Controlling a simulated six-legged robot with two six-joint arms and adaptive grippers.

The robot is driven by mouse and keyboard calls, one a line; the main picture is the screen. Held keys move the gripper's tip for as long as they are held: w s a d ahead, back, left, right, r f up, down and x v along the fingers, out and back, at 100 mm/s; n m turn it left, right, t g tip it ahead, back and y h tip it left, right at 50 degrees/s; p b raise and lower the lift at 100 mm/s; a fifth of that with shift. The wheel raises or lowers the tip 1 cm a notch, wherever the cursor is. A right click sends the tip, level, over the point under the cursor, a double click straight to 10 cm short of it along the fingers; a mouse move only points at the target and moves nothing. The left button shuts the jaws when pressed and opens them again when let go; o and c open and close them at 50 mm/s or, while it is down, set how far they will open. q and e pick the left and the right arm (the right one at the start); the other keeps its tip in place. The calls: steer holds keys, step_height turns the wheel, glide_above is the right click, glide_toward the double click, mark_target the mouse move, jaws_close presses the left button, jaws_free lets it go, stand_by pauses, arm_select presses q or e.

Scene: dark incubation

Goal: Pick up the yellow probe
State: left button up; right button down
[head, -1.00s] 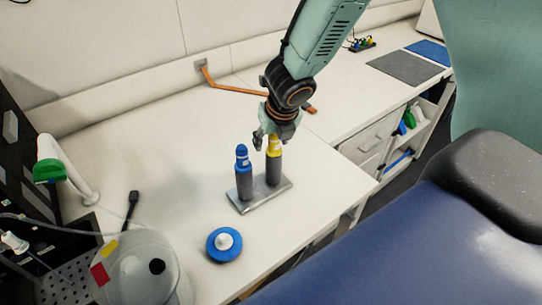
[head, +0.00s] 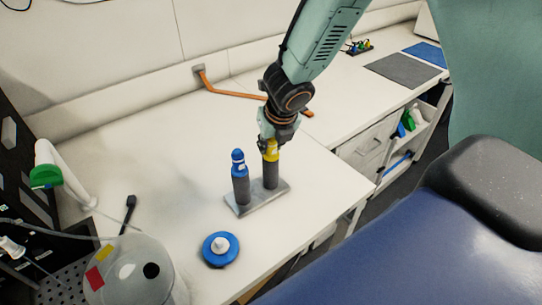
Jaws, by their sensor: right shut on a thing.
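The yellow probe (head: 271,155) has a yellow top and stands upright in the right one of two dark holders on a grey metal base (head: 250,205). A blue probe (head: 238,162) stands in the left holder. My right gripper (head: 271,142) comes down from above and is shut on the top of the yellow probe. The fingers partly hide the probe's upper end. My left gripper is not in view.
A blue disc with a white knob (head: 220,247) lies in front of the stand. A clear dome (head: 130,272) and a white device with a green part (head: 46,176) stand at the left. An orange strap (head: 235,93) lies behind. The white bench top (head: 150,150) is free left of the stand.

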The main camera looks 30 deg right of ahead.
steer(key=shift+w+a, duration=0.2)
steer(key=shift+w, duration=0.05)
steer(key=shift+s+d+r+p, duration=0.1)
steer(key=shift+d+r+p, duration=0.05)
steer(key=shift+r+p, duration=0.35)
step_height(320, 180, up, 7)
steer(key=p, duration=0.4)
steer(key=shift+f+p, duration=0.15)
steer(key=shift+p, duration=0.15)
step_height(320, 180, up, 2)
steer(key=shift+s+r, duration=0.1)
step_height(320, 180, up, 8)
